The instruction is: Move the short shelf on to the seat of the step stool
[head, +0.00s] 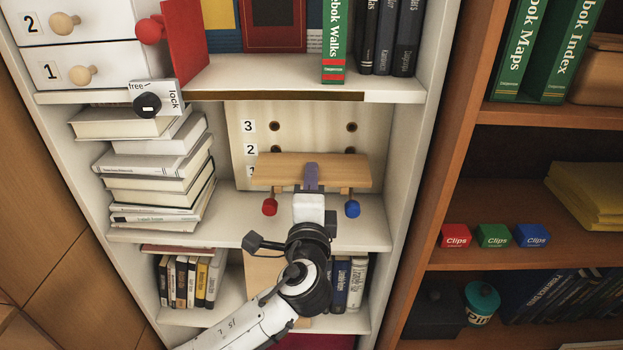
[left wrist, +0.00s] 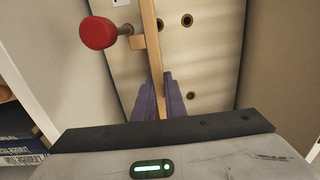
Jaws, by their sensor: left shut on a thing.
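The short shelf (head: 275,172) is a light wooden board with a red knob (head: 270,207) at its left and a blue knob (head: 352,208) at its right. My left gripper (head: 311,178) is shut on the middle of its front edge. In the left wrist view the shelf (left wrist: 153,50) shows edge-on between the purple fingers (left wrist: 160,98), with the red knob (left wrist: 98,33) beside it. Behind the shelf is a pale panel (head: 311,117) with rows of holes numbered 3 and 2; the lowest number is partly hidden. I do not see the step stool or my right gripper.
A stack of books (head: 160,180) stands left of the shelf, close to my arm. Above are white drawers (head: 60,25) and a free/lock dial (head: 147,104). More books stand in the compartment below. A brown bookcase (head: 480,180) with Clips boxes (head: 493,236) is at the right.

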